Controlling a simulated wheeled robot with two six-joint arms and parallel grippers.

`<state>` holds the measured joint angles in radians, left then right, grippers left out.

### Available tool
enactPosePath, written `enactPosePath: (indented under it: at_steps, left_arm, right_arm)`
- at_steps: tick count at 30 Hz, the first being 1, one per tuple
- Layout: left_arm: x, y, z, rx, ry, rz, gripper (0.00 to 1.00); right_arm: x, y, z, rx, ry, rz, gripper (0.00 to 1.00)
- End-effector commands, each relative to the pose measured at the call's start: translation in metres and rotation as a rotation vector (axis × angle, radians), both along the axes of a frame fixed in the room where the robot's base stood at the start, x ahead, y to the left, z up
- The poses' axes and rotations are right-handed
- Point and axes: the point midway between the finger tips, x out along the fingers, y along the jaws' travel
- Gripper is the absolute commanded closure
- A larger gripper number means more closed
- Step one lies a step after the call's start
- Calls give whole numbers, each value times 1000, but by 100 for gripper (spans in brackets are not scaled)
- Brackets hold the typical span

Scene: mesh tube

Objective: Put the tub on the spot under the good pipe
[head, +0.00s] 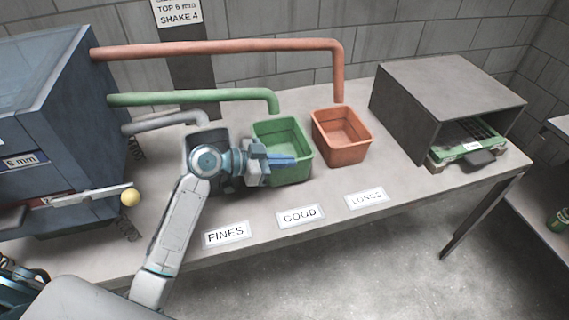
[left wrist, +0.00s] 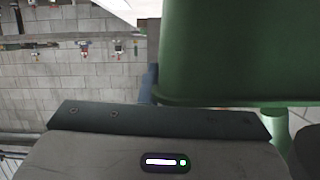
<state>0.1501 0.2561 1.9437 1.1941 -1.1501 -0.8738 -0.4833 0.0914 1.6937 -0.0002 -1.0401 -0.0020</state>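A green tub (head: 293,172) stands on the table below the open end of the green pipe (head: 190,96). The white GOOD label (head: 300,216) lies in front of it. My left gripper (head: 282,160) is at the tub's near left side, with blue fingers across its wall. In the left wrist view the tub (left wrist: 235,50) fills the upper right, close against a blue-grey finger (left wrist: 148,84). The other finger is hidden there, so I cannot tell whether the gripper is shut on the tub. My right gripper is not in view.
A grey tub (head: 195,150), partly behind my arm, stands left under the grey pipe. An orange tub (head: 343,153) stands right under the orange pipe (head: 230,47). A grey open box (head: 420,105) with a green tray is farther right. The table's front strip is mostly clear.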

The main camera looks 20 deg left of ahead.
Motion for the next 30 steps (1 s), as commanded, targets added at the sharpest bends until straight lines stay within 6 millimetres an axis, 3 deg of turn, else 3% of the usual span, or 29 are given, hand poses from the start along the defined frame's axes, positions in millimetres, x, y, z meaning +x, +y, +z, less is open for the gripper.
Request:
enactPosePath:
  at_steps: [3, 15, 18, 19, 30]
  left_arm:
    - [-2, -2, -13, -4, 6, -1, 100]
    - [-3, -2, -16, -3, 4, -2, 100]
    - [-3, -2, -15, -3, 4, -2, 77]
    - [-3, -2, -15, -3, 4, -2, 75]
    - [-3, -2, -14, -3, 4, -2, 75]
  right_arm:
    - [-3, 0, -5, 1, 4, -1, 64]
    - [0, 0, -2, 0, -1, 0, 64]
    - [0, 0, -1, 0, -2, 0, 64]
    - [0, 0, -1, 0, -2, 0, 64]
    - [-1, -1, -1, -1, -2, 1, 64]
